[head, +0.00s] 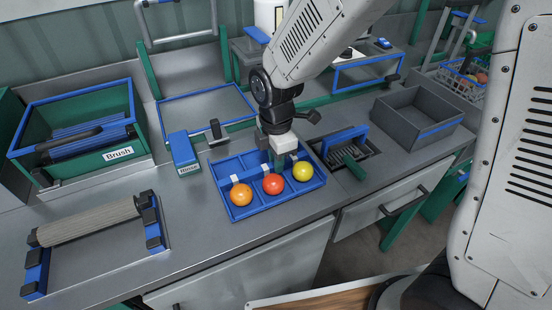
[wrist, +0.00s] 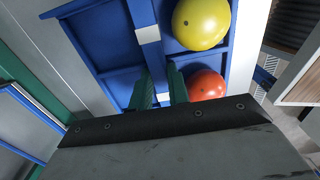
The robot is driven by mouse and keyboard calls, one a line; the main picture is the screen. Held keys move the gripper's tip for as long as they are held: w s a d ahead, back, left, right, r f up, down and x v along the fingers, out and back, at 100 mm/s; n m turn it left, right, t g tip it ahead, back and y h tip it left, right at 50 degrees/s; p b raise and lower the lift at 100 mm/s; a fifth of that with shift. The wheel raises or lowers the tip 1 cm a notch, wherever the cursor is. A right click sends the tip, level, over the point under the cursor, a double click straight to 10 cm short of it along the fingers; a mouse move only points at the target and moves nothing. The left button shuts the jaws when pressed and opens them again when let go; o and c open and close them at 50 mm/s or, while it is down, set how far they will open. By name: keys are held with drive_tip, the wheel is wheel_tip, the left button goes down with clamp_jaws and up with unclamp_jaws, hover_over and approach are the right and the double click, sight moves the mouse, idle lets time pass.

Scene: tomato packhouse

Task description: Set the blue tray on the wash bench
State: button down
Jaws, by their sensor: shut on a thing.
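The blue tray (head: 262,204) has compartments and holds an orange tomato (head: 241,194), a red tomato (head: 273,184) and a yellow tomato (head: 303,171) along its front. It is level at the front part of the grey bench (head: 200,235); I cannot tell whether it touches the top. My gripper (head: 279,160) comes down from above, shut on the tray's middle divider. In the wrist view, its green fingers (wrist: 161,88) lie on both sides of the blue divider (wrist: 152,50). The yellow and red tomatoes show at right there, and the orange one is hidden.
A blue "Rinse" block (head: 184,152) stands left of the tray. A green "Brush" bin (head: 75,135) and a roller (head: 88,220) are farther left. A drain grate with a blue-and-green brush (head: 345,140) and a grey bin (head: 418,115) lie right.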

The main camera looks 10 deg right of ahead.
drive_tip(key=shift+f, duration=0.5)
idle(0.4)
drive_tip(key=c, duration=1.3)
unclamp_jaws()
drive_tip(key=shift+c, duration=1.4)
drive_tip(key=shift+r, duration=0.1)
drive_tip(key=shift+r, duration=3.4)
